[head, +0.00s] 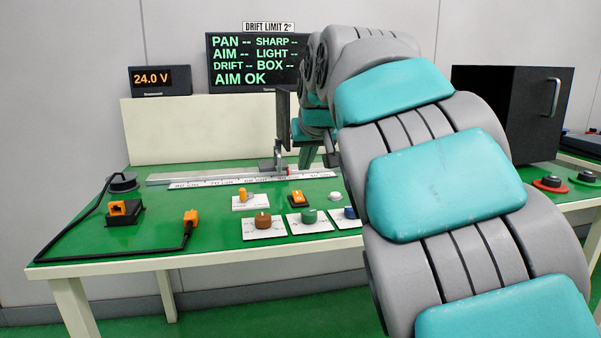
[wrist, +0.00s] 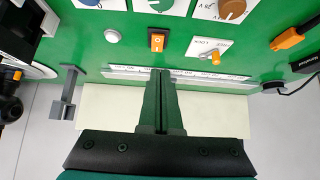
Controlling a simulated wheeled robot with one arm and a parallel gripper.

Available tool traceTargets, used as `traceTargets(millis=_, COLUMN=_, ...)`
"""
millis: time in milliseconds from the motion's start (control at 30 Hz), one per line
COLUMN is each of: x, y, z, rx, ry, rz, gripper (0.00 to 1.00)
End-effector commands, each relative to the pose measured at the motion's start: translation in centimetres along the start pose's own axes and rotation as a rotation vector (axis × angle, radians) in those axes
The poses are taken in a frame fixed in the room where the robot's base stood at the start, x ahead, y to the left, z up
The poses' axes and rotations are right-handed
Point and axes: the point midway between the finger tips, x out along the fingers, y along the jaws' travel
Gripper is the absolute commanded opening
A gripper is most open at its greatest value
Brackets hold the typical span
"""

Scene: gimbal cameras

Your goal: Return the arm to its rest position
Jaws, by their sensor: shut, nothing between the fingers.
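My arm (head: 445,185), grey with teal pads, fills the right foreground of the head view. It arches over the green-topped bench (head: 130,240) toward the back. My gripper (head: 304,162) shows small and partly hidden there, above the bench near the ruler rail. In the wrist view my gripper (wrist: 160,75) has its two dark fingers together, with nothing between them. The fingers point over the white ruler (wrist: 200,77), and the orange rocker switch (wrist: 157,41) lies beyond their tips. I cannot tell the height above the bench.
A bracket (head: 276,163) stands on the rail close to my gripper. A black cable (head: 100,255) with an orange plug lies left. A black box (head: 510,105) stands right. The screen (head: 250,62) reads AIM OK.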

Motion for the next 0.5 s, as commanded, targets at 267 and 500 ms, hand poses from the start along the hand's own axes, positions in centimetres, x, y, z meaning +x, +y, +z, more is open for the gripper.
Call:
traceTargets(millis=267, x=-2.7, y=0.0, z=0.6, rx=0.0, ry=-0.001, rz=-0.001, gripper=0.0)
traceTargets(millis=500, x=-2.7, y=0.0, z=0.6, rx=0.0, ry=-0.001, rz=-0.001, gripper=0.0)
